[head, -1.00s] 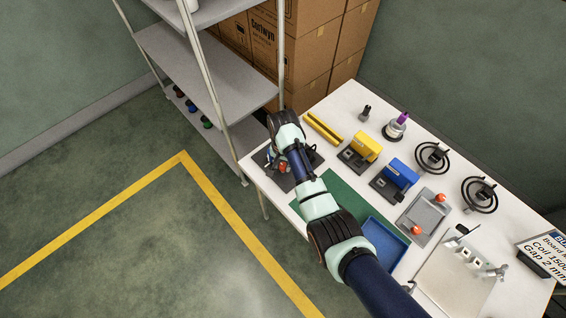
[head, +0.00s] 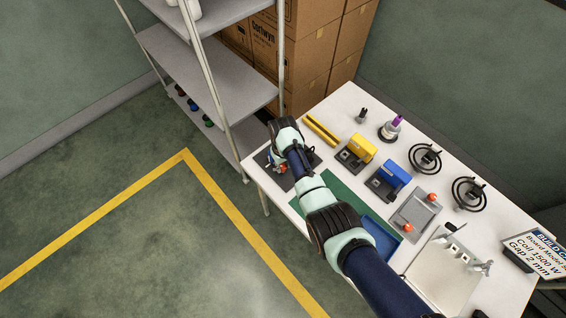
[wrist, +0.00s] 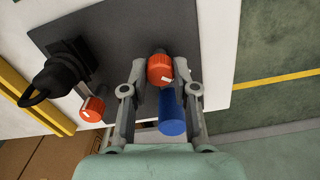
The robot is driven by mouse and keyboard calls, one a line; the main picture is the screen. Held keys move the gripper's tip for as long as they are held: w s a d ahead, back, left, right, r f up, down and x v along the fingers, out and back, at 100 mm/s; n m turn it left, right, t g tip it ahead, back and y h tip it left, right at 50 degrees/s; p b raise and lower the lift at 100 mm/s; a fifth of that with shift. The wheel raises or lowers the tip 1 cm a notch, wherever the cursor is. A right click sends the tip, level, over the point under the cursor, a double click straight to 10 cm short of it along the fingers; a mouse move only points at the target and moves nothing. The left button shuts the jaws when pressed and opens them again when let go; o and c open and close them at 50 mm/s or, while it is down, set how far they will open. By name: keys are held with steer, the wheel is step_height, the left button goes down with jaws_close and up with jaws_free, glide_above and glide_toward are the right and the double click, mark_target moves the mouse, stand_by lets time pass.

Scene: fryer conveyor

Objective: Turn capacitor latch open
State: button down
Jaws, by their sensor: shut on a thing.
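In the wrist view an orange knob (wrist: 159,69) with a white mark sits on the dark grey plate (wrist: 105,30). My gripper (wrist: 160,67) has its two fingertips on either side of this knob and is shut on it. A blue cylinder (wrist: 172,115), apparently the capacitor, lies just below the knob between the fingers. A second orange knob (wrist: 92,109) with a white mark is to the left, clear of the fingers. In the head view my arm hides most of the plate (head: 262,158) at the table's left corner.
A black clamp-like part (wrist: 55,75) stands left of the gripper. A yellow bar (head: 321,130), a yellow device (head: 361,148) and a blue device (head: 393,176) stand nearby on the white table (head: 345,100). A shelf rack (head: 205,65) is behind the corner.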

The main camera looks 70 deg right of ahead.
mark_target(283, 166)
steer(key=n, duration=0.3)
steer(key=shift+r+n+p, duration=0.1)
steer(key=shift+n+p, duration=0.2)
steer(key=shift+p, duration=0.1)
steer(key=shift+n, duration=1.9)
steer(key=c, duration=1.2)
jaws_free()
step_height(283, 166, up, 12)
steer(key=shift+f, duration=0.1)
